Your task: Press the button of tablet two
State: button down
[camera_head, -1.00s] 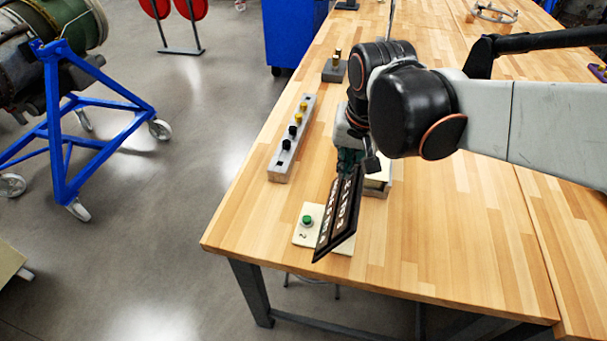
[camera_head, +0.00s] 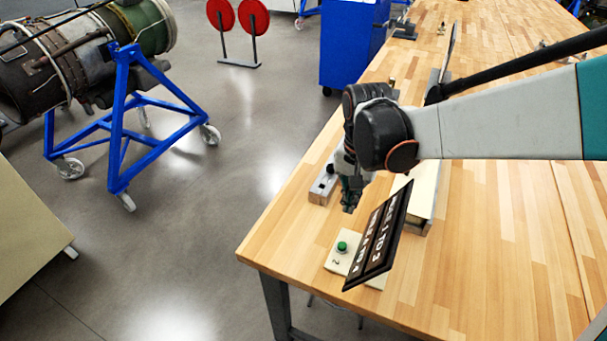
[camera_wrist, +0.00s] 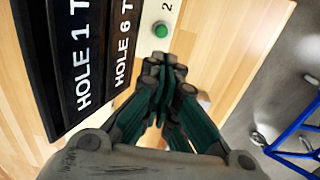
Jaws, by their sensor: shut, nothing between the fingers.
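Tablet two (camera_head: 334,264) is a cream plate with a green button (camera_head: 342,247) and a "2" on it, lying near the front left corner of the wooden table. A dark sign with white lettering (camera_head: 380,238) stands tilted over its right part and hides some of it. My gripper (camera_head: 349,208) is shut and empty, above the table and beyond the button in the head view. In the wrist view the fingertips of my gripper (camera_wrist: 163,62) point toward the green button (camera_wrist: 160,29), which shows just past them, apart from them in the picture. The sign (camera_wrist: 85,60) is to their left.
A grey block with dark holes (camera_head: 323,187) lies behind my gripper, partly hidden by my arm. Another cream panel (camera_head: 425,195) is right of the sign. The table's left edge is close to the tablet. A blue engine stand (camera_head: 120,130) is on the floor.

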aim_at(344, 242)
notch_tip(344, 242, down, 14)
jog(key=b, duration=0.4)
dwell(0.5)
jog(key=shift+s+f+b, duration=0.15)
jog(key=shift+f+b, duration=0.8)
jog(key=shift+f, duration=0.05)
jog(key=shift+r, duration=0.1)
notch_tip(344, 242, up, 14)
jog(key=p, duration=0.5)
jog(key=shift+p, duration=0.3)
